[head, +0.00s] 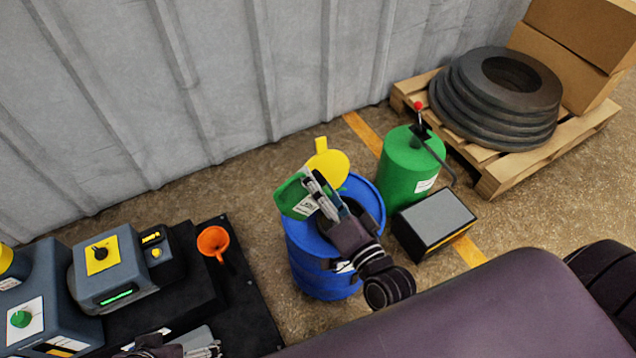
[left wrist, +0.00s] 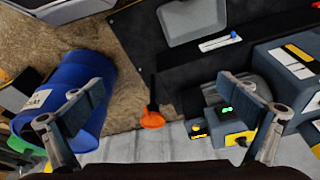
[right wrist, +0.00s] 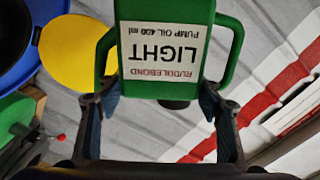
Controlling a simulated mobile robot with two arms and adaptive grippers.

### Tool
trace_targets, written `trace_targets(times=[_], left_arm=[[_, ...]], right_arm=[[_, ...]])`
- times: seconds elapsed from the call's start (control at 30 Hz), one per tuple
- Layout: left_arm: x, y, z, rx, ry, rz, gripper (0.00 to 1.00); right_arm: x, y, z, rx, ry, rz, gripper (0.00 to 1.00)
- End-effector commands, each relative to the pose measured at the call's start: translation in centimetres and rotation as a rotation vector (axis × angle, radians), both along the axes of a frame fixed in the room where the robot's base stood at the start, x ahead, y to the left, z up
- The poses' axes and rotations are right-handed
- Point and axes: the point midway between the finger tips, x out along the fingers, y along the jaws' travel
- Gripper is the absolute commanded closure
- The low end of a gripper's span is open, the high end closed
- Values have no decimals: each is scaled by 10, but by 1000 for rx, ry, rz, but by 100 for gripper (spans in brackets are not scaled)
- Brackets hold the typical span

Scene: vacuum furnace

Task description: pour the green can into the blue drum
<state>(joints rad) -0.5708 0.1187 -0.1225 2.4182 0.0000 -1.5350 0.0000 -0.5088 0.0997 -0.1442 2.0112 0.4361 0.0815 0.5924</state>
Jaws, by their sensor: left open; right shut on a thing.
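The green can (head: 297,197), labelled pump oil, is held by my right gripper (head: 322,195) above the left part of the blue drum (head: 318,262). In the right wrist view the can (right wrist: 168,88) sits between the two fingers, its label upside down. The drum's yellow lid (head: 328,166) stands raised at the drum's far side. The arm and can hide much of the drum's top. I cannot tell whether any oil is flowing. My left gripper (left wrist: 163,118) is open and empty; in the head view it is partly seen at the bottom edge (head: 205,350).
An orange funnel (head: 213,241) is on the black bench left of the drum, near grey pump machines (head: 110,270). A green tank (head: 408,170) with a lever and a dark box (head: 434,222) stand right of the drum. A pallet (head: 500,170) holds black rings. The corrugated wall is behind.

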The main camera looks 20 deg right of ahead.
Motion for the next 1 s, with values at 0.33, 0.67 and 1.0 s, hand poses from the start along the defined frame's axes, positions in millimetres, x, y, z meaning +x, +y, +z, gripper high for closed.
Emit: trace_targets(times=[0.33,0.67,1.0], left_arm=[[2,-1,-7,0,4,0,0],[4,-1,-14,0,7,-1,0],[6,-1,-21,0,11,-1,0]], right_arm=[[1,-2,3,22,0,-1,70],[1,-3,4,41,3,-1,70],[1,-5,6,63,6,-1,70]])
